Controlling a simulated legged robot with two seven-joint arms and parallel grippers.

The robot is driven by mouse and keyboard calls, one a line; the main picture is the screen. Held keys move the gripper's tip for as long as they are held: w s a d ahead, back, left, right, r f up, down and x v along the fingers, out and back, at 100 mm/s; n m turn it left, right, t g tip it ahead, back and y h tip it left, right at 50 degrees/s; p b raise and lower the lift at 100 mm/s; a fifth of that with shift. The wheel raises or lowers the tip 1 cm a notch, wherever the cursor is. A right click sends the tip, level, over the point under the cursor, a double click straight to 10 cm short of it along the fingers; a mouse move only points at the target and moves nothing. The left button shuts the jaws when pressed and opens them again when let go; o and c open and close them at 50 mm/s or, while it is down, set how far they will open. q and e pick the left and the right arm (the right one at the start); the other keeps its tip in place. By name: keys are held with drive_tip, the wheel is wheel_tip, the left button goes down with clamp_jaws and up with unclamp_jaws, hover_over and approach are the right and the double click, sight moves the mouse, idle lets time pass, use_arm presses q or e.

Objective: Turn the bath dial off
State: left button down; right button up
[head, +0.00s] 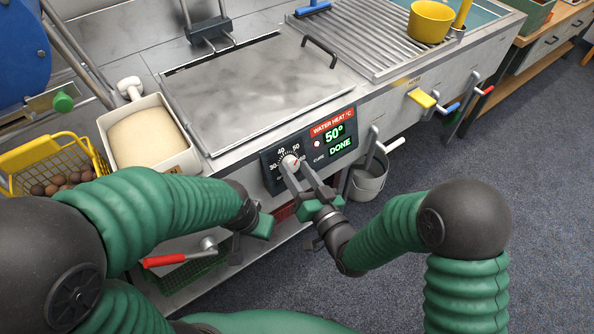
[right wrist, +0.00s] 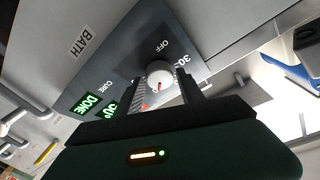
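The bath dial (head: 290,162) is a white knob with a red mark on a dark panel (head: 312,150) on the bath's front. The panel's display reads 50° and DONE in green. My right gripper (head: 298,172) is at the dial, with its fingers reaching up to the knob. In the right wrist view the dial (right wrist: 160,75) lies between the two fingertips (right wrist: 160,88), with OFF and 30 printed near it. Whether both fingers touch the knob is hard to tell. My left gripper (head: 256,222) hangs empty left of the panel, its fingers partly hidden.
A metal lid (head: 255,85) covers the bath. A bin of pale grain-like material (head: 148,135) and a yellow basket of chestnuts (head: 45,165) stand at left. A bucket (head: 368,180) hangs right of the panel. A red-handled lever (head: 165,260) is below the left arm.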

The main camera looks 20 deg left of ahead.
drive_tip(key=shift+d, duration=0.15)
drive_tip(key=c, duration=0.5)
clamp_jaws()
drive_tip(key=shift+n, duration=0.3)
